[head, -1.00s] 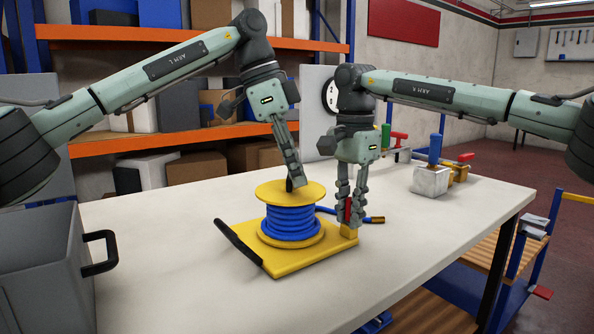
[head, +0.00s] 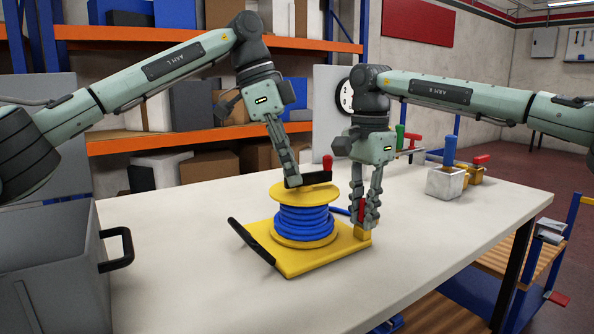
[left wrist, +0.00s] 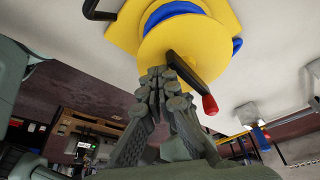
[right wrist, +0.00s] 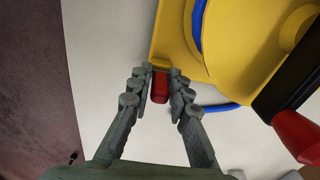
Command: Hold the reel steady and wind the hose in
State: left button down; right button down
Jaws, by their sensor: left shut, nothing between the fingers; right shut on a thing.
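The yellow reel (head: 301,190) stands upright on its yellow base plate (head: 318,261), with blue hose (head: 303,221) wound around its drum. A short length of loose hose (right wrist: 222,106) lies on the table beside the base. The black crank arm (head: 317,178) on top points right, its red handle (head: 327,163) standing up; the handle also shows in the left wrist view (left wrist: 210,104). My left gripper (head: 294,182) is shut and empty, its tips at the inner end of the crank. My right gripper (head: 364,217) is shut on a red post (right wrist: 160,88) at the base's corner.
A grey bin (head: 50,265) with a black handle stands at the left. A pale block with a blue handle (head: 446,182) and red-handled clamps (head: 480,160) stand at the table's far right. The white tabletop (head: 190,235) is clear around the base.

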aim_at(284, 189)
pick_arm(q)
jog(key=shift+w+a, duration=0.5)
jog(key=shift+a, duration=0.05)
jog(key=m, duration=0.2)
jog(key=w+m+g, duration=0.1)
jog(key=shift+a+m, duration=0.2)
jog(key=shift+m, duration=0.2)
jog(key=shift+w+a+m+g+y, duration=0.1)
jog(key=shift+w+m+g+y, duration=0.2)
jog(key=shift+m, duration=0.65)
jog(key=shift+w+m+g+y, duration=0.1)
jog(key=shift+w+m+g, duration=0.25)
jog(key=shift+m, duration=0.6)
jog(key=shift+f, duration=0.1)
